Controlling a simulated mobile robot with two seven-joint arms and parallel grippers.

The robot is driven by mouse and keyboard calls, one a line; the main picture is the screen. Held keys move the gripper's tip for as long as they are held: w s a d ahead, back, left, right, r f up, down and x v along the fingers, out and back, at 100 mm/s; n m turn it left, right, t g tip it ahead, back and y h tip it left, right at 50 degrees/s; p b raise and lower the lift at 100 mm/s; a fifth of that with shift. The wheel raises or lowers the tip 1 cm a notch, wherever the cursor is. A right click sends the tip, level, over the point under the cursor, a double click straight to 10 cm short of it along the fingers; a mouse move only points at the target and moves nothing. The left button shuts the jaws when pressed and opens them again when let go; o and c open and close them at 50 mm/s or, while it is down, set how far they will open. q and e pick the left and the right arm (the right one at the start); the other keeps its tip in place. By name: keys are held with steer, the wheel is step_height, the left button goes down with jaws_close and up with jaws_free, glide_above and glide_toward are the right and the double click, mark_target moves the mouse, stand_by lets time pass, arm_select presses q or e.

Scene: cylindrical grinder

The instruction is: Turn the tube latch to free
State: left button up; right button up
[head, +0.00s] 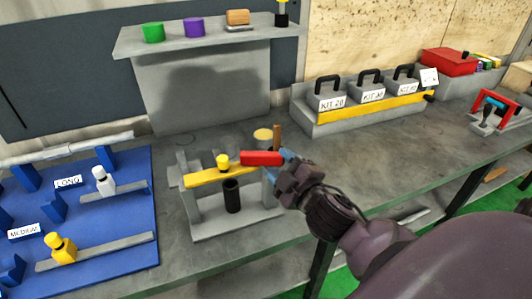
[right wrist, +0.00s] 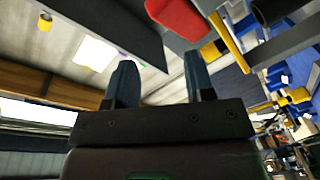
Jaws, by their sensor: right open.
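A grey fixture (head: 240,225) stands on the bench with a yellow bar (head: 205,177) across it, a yellow knob on the bar and a black tube (head: 232,197) below. A red grip (head: 262,158) lies at the bar's right end; this looks like the latch. The red grip (right wrist: 180,18) and the yellow bar (right wrist: 230,42) also show in the right wrist view. My right gripper (head: 280,164) is at the right end of the red grip. Its two fingers (right wrist: 162,82) are apart with nothing between them; whether they touch the grip is unclear. My left gripper is out of view.
A blue board (head: 105,225) with fittings lies to the left. A shelf (head: 210,43) above the fixture holds small coloured parts. A rack with kit boxes (head: 372,96) and a red box (head: 448,61) stand at the back right. Some bench right of the fixture is clear.

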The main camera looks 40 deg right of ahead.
steer(key=w+a+r+n+t+y, duration=0.25)
steer(key=a+r+n+y, duration=0.25)
steer(key=r+n+y, duration=0.45)
steer(key=n+g+h, duration=0.4)
steer(key=n+g, duration=1.3)
steer(key=n, duration=1)
glide_toward(266, 154)
steer(key=shift+w+r, duration=0.15)
steer(key=shift+r, duration=0.2)
steer(key=shift+d+f, duration=0.1)
steer(key=shift+g, duration=0.25)
steer(key=x, duration=1)
steer(key=shift+w+f, duration=0.15)
steer(key=shift+f, duration=0.1)
jaws_close()
